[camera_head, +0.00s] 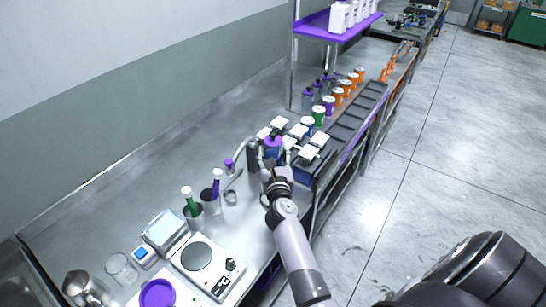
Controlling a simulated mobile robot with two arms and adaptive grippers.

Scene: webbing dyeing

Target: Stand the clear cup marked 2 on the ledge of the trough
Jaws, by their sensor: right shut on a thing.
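My right gripper (272,170) is at the middle of the bench, beside the near end of the trough (312,171). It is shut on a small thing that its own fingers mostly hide. This appears to be the clear cup, but I cannot read a 2 on it. The trough is dark, with several white-topped pieces (309,153) over it. I cannot tell whether the held thing touches the ledge. Another clear vessel (121,269) stands at the lower left of the bench. My left gripper is not in view.
A hot plate (207,264), a scale (163,229) and a purple dish (157,294) are at the near left. Cups with green and purple tools (211,197) stand behind them. Several lidded jars (319,116) line the bench beyond the trough. A purple shelf (318,27) hangs above.

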